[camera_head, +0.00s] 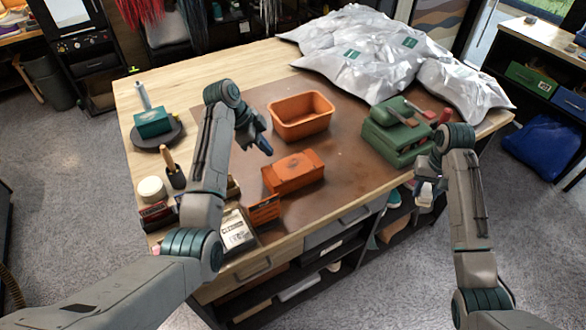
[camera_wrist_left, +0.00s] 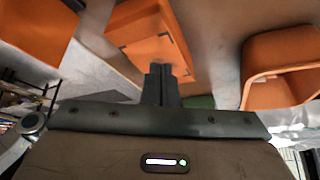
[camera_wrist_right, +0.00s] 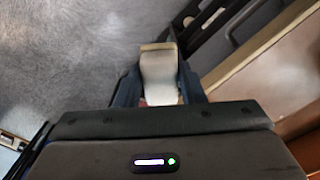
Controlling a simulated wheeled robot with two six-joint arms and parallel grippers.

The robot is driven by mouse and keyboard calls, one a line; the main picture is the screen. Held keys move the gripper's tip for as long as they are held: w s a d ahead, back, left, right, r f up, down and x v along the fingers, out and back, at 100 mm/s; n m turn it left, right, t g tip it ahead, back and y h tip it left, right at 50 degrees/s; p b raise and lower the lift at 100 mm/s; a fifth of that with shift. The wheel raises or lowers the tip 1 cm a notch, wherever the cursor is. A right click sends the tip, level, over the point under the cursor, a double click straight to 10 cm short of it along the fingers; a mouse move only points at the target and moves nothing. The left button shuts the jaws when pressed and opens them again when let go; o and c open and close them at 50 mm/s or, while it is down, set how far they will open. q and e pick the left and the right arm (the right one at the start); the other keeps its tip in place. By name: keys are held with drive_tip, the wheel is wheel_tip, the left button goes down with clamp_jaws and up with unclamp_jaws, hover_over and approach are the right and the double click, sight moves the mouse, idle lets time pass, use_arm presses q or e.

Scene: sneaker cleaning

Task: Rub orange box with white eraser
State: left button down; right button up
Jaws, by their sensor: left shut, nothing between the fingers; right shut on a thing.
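The orange box (camera_head: 293,172) lies on the brown mat near the middle of the table. It also shows in the left wrist view (camera_wrist_left: 158,50), beyond the fingers. My left gripper (camera_head: 264,146) is shut and empty, above the mat behind and left of the box and apart from it in the head view. Its closed fingers show in the left wrist view (camera_wrist_left: 160,78). My right gripper (camera_head: 424,196) is shut on the white eraser, off the table's front right edge. The eraser (camera_wrist_right: 159,75) sits between the fingers in the right wrist view.
An orange bin (camera_head: 301,114) stands behind the box. A green case (camera_head: 398,135) stands at the right, with silvery bags (camera_head: 365,55) behind. Small boxes (camera_head: 236,230), a brush holder (camera_head: 175,178) and a teal box (camera_head: 152,122) line the left. The mat (camera_head: 345,170) right of the box is clear.

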use_arm(q)
drive_tip(key=shift+r+p, duration=0.35)
drive_tip(key=shift+r, duration=0.3)
use_arm(e)
drive_tip(key=shift+r, duration=0.55)
drive_tip(key=shift+f, duration=0.15)
